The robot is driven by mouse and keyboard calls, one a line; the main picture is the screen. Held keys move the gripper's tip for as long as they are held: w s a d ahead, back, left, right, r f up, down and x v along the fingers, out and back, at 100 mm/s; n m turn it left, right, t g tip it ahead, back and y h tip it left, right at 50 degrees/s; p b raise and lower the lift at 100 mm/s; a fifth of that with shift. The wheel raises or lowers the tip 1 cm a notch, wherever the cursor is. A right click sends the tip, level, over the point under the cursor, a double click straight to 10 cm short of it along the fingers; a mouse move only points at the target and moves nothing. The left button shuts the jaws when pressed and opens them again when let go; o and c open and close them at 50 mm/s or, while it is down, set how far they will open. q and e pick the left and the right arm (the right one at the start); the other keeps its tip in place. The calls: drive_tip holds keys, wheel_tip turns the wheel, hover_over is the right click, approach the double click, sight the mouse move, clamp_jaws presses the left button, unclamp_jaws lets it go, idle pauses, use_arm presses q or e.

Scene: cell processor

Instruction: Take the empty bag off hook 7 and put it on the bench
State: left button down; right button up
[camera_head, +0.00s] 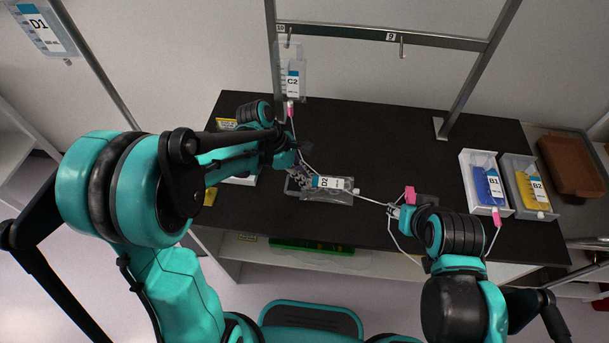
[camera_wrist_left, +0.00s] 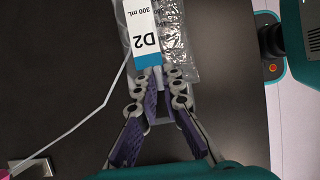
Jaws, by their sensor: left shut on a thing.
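The clear, flat bag labelled D2 (camera_head: 335,190) is over the middle of the dark bench (camera_head: 390,130), with its label facing up. My left gripper (camera_head: 298,182) is shut on its left end. In the left wrist view the bag (camera_wrist_left: 178,35) extends away from the fingertips (camera_wrist_left: 160,85) and looks empty. I cannot tell whether it touches the bench. A white tube runs from it toward my right gripper (camera_head: 397,209), beside a pink clamp (camera_head: 410,195). The right fingers are too small to read. Hook 9 (camera_head: 402,48) is bare; no hook marked 7 can be read.
Bag C2 (camera_head: 292,84) hangs from the rail at the back left, its tube hanging behind my left wrist. Trays with bags B1 (camera_head: 494,186) and B2 (camera_head: 538,188) stand at the right. The steel post (camera_head: 480,70) meets the bench behind them.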

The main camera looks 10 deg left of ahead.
use_arm(q)
drive_tip(key=shift+f, duration=0.55)
drive_tip(key=c, duration=1.6)
unclamp_jaws()
drive_tip(key=v, duration=1.2)
